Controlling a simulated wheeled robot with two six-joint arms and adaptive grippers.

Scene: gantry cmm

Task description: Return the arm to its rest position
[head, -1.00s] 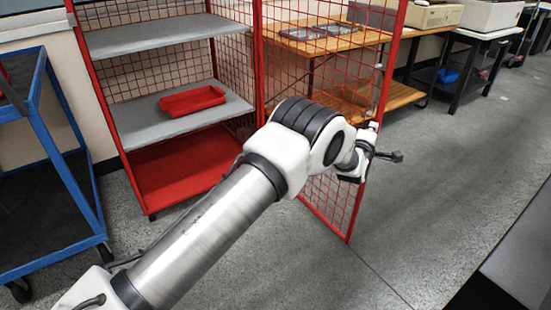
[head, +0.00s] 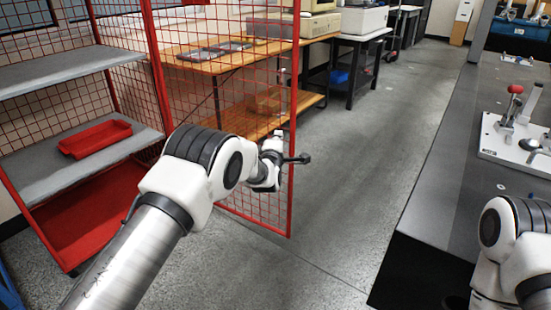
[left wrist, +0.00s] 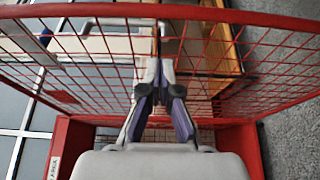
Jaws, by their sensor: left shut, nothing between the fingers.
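My left arm reaches in from the lower left of the head view, bent at its elbow joint. Its left gripper (head: 290,158) is small and partly turned away, in front of the red mesh door in the picture. In the left wrist view the fingers of the left gripper (left wrist: 159,72) are together with nothing between them. Red mesh lies around and beyond the fingertips there; I cannot tell whether they touch it. Part of my right arm shows at the lower right of the head view; its gripper is out of view.
The red mesh door (head: 255,209) stands open from a red cage with grey shelves (head: 68,67) and a red tray (head: 95,139). A wooden bench (head: 196,61) stands behind it. A dark table with a white fixture plate (head: 527,150) is at the right. The floor aisle (head: 395,140) is clear.

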